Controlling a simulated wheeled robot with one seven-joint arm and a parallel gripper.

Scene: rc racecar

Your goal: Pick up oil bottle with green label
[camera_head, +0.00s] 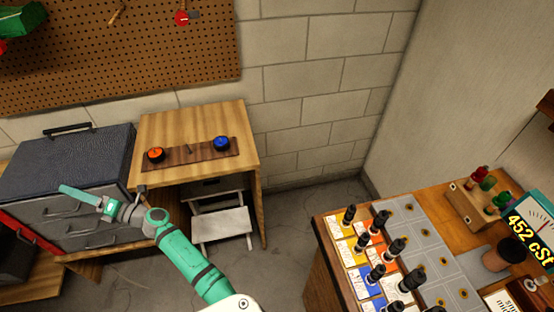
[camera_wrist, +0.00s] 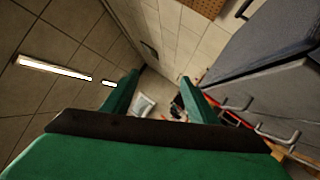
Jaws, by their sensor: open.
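Several dark bottles with black caps (camera_head: 375,272) stand on coloured cards on the workbench at the lower right of the head view. The cards beneath them show yellow, orange, blue and white. I cannot make out a green label on any of these bottles. My gripper (camera_head: 68,189) is far to the left, in front of the grey drawer cabinet and well away from the bottles. In the wrist view my gripper (camera_wrist: 157,88) shows two green fingers spread apart with nothing between them. No bottle is recognisable in the wrist view.
The workbench (camera_head: 319,233) also carries a wooden rack (camera_head: 461,205) with red and green items and a "452 cSt" display (camera_head: 530,235). A wooden table (camera_head: 247,135) with red and blue knobs stands beside the drawer cabinet (camera_head: 65,165). Floor lies open between table and workbench.

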